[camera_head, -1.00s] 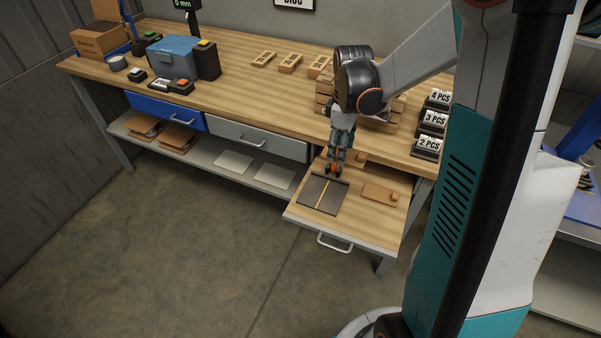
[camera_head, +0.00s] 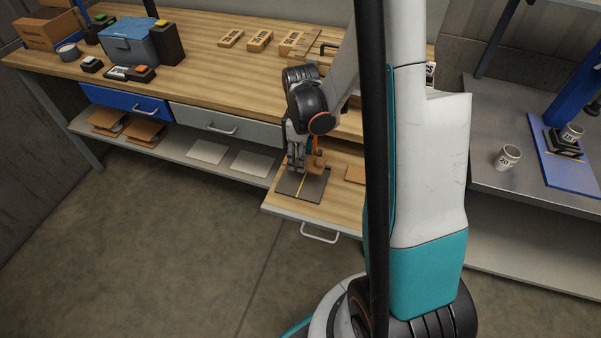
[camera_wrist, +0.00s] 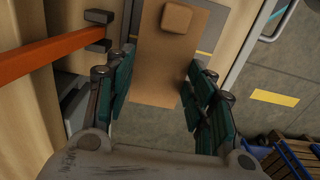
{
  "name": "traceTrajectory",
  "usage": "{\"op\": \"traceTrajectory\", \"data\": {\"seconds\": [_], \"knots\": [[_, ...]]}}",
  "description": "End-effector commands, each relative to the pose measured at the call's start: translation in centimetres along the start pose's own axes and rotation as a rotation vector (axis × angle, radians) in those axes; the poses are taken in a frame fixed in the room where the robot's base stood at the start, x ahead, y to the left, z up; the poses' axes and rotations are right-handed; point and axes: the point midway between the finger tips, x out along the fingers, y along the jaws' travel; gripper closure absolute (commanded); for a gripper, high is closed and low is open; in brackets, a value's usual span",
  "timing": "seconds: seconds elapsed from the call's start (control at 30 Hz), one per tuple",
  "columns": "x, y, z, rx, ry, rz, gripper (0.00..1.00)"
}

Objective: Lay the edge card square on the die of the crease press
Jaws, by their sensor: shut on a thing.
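The edge card looks to be the flat brown card (camera_wrist: 160,62) with a small tan block (camera_wrist: 177,18) on it in the wrist view. It sits between the two fingers of my gripper (camera_wrist: 160,95), which is shut on its sides. In the head view my gripper (camera_head: 296,168) is low at the rear of a dark plate with a yellow line (camera_head: 312,193), which looks like the crease press die. A tan piece (camera_head: 317,161) shows beside the fingers. The card covers part of the plate in the wrist view; I cannot tell whether they touch.
An orange bar (camera_wrist: 50,52) crosses the left of the wrist view near the fingers. The plate lies on a pulled-out wooden board (camera_head: 335,205) with another brown card (camera_head: 355,174) at right. The workbench (camera_head: 215,75) stands behind. Open floor (camera_head: 170,240) lies in front.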

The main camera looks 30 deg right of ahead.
Motion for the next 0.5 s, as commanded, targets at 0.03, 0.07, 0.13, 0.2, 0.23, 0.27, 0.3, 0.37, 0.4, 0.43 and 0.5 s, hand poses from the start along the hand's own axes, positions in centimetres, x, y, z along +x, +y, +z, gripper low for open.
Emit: {"op": "traceTrajectory", "data": {"seconds": [0.03, 0.07, 0.13, 0.2, 0.23, 0.27, 0.3, 0.37, 0.4, 0.43, 0.5], "knots": [[1.0, 0.0, 0.0, 0.0, 0.0, 0.0, 0.67], [1.3, 0.0, 0.0, 0.0, 0.0, 0.0, 0.67], [1.8, 0.0, 0.0, 0.0, 0.0, 0.0, 0.67], [2.1, 0.0, 0.0, 0.0, 0.0, 0.0, 0.67], [2.2, 0.0, 0.0, 0.0, 0.0, 0.0, 0.67], [2.4, 0.0, 0.0, 0.0, 0.0, 0.0, 0.67], [2.7, 0.0, 0.0, 0.0, 0.0, 0.0, 0.67], [3.4, 0.0, 0.0, 0.0, 0.0, 0.0, 0.67], [4.0, 0.0, 0.0, 0.0, 0.0, 0.0, 0.67], [4.5, 0.0, 0.0, 0.0, 0.0, 0.0, 0.67], [5.6, 0.0, 0.0, 0.0, 0.0, 0.0, 0.67]]}}
